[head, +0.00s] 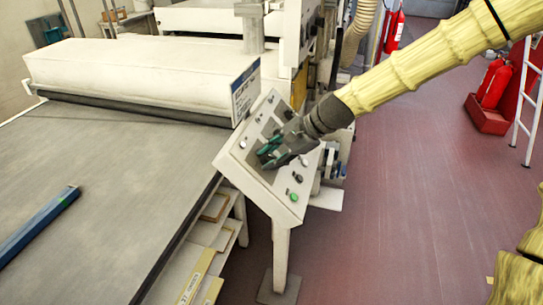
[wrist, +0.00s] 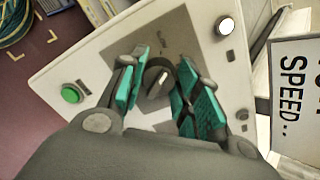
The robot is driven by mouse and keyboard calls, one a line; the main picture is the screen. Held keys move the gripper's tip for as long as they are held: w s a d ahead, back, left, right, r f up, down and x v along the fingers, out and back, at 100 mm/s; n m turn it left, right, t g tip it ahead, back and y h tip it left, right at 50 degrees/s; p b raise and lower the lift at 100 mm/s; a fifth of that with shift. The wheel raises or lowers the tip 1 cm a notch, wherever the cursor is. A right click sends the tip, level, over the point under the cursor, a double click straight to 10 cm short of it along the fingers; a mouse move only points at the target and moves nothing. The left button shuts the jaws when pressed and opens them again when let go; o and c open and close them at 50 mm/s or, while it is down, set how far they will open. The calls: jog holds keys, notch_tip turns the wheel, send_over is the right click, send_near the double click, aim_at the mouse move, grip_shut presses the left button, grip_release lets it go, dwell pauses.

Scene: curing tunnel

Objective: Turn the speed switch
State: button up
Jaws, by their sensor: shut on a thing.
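The speed switch (wrist: 155,80) is a dark round knob with a pale pointer, set in a dark plate on the white sloping control panel (head: 231,163). In the wrist view it sits between the green-padded fingers of my gripper (wrist: 158,82), which is shut on it. In the head view my gripper (head: 277,150) reaches the panel face from the upper right and hides the switch. A sign reading "SPEED.." (wrist: 293,90) stands at the right of the wrist view.
A green button (wrist: 71,94) and a white button (wrist: 225,26) are on the panel near my fingers. A grey conveyor belt (head: 100,145) with a blue bar (head: 38,226) lies left. Red extinguishers (head: 494,84) stand right. The red floor between is clear.

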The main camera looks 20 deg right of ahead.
jog(key=n, duration=0.4)
jog(key=shift+n, duration=0.3)
dwell(0.4)
jog(key=o, duration=1)
jog(key=v, duration=1.2)
jog(key=shift+b, duration=0.3)
